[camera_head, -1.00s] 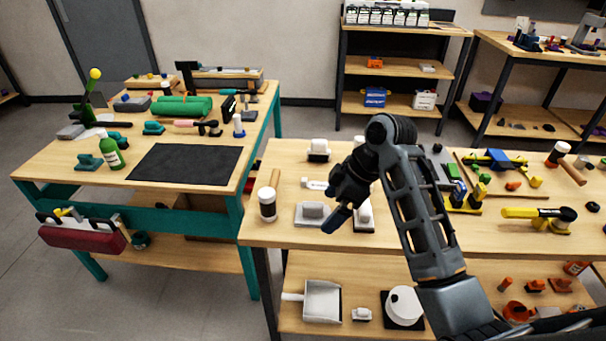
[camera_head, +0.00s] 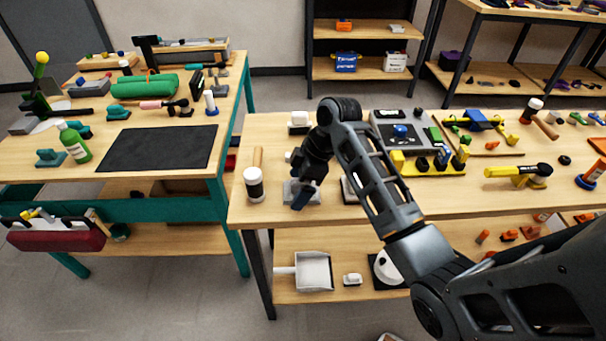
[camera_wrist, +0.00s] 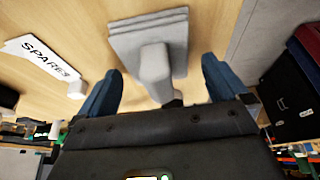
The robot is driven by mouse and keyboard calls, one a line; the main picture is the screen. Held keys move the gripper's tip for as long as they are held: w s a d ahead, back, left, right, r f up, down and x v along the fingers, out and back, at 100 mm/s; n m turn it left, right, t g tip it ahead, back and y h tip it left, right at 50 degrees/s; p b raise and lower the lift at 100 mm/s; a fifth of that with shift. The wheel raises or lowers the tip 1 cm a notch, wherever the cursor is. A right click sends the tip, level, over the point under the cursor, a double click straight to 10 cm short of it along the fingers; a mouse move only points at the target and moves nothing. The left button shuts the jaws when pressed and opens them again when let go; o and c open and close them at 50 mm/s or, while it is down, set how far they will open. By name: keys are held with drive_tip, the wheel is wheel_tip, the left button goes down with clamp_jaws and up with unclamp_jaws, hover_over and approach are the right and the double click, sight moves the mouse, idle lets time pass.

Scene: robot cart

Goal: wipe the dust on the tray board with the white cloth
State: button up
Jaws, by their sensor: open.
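A pale grey-white folded pad with a raised block on it (camera_wrist: 150,38), which looks like the cloth, lies on the right-hand wooden table. In the head view it (camera_head: 314,197) is partly hidden by my gripper (camera_head: 301,196). My gripper is open; in the wrist view its two blue fingers (camera_wrist: 160,88) stand on either side of the raised block, with a gap to each side. I cannot tell surely which thing is the tray board; a grey board (camera_head: 385,118) with a blue item lies farther back on the same table. No dust can be made out.
A white-lidded jar (camera_head: 254,185) stands left of the pad. A white "SPARES" label (camera_wrist: 42,62) lies nearby. A yellow tool holder (camera_head: 425,166) and a yellow tool (camera_head: 518,172) are to the right. A dustpan (camera_head: 313,270) is on the lower shelf. A black mat (camera_head: 158,148) covers part of the left table.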

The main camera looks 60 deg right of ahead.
drive_tip(key=shift+f, duration=0.1)
drive_tip(key=shift+c, duration=0.4)
drive_tip(key=c, duration=0.9)
drive_tip(key=o, duration=0.6)
drive_tip(key=shift+o, duration=0.2)
drive_tip(key=shift+r, duration=0.2)
drive_tip(key=shift+r+p, duration=0.9)
drive_tip(key=shift+p, duration=0.15)
drive_tip(key=shift+c, duration=0.3)
clamp_jaws()
